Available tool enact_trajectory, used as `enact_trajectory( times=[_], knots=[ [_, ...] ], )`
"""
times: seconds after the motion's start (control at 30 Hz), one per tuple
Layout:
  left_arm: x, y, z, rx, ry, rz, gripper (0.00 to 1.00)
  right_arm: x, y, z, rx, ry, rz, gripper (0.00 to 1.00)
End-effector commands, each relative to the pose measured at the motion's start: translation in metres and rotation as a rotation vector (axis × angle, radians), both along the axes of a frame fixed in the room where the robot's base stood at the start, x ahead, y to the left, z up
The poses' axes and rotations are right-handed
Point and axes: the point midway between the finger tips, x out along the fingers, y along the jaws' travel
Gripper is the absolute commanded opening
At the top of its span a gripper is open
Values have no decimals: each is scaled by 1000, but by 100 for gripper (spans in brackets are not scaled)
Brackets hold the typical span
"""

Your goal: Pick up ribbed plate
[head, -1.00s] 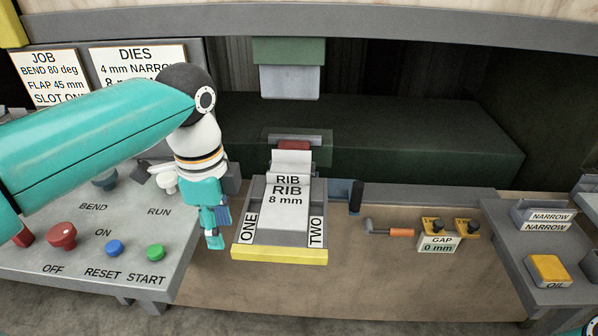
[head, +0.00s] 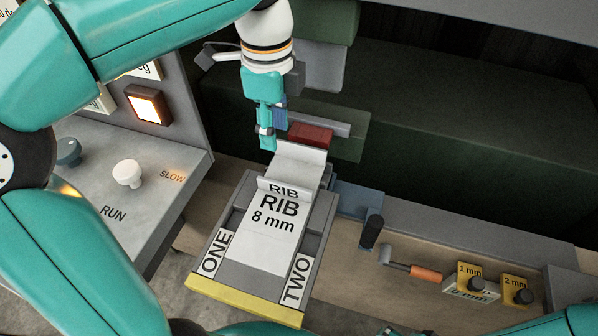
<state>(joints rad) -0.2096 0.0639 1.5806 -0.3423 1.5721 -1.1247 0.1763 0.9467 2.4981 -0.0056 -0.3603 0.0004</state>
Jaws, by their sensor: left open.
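The ribbed plate (head: 268,244) is pale and marked RIB 8 mm, with a raised rib across it. It lies on a grey tray (head: 230,273) with a yellow front edge and side strips marked ONE and TWO. Its far end reaches toward a red block (head: 311,133) under the press. My left gripper (head: 272,136) points down, open and empty, near the far left corner of the plate. I cannot tell whether its fingers touch the plate.
A dark upright handle (head: 371,231) and an orange-handled tool (head: 426,274) are right of the tray. Yellow 1 mm and 2 mm gauges (head: 514,289) lie farther right. A control panel with a white knob (head: 128,173) is at left. The press's upper part (head: 321,66) hangs behind my gripper.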

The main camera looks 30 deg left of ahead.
Motion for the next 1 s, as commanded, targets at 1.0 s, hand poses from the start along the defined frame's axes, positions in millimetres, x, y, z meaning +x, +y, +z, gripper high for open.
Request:
enact_trajectory(
  times=[1.0],
  knots=[
    [-3, 0, -132, 0, 5, 12, 41, 0, 0, -6, 0, 1, 0, 95]
  ],
)
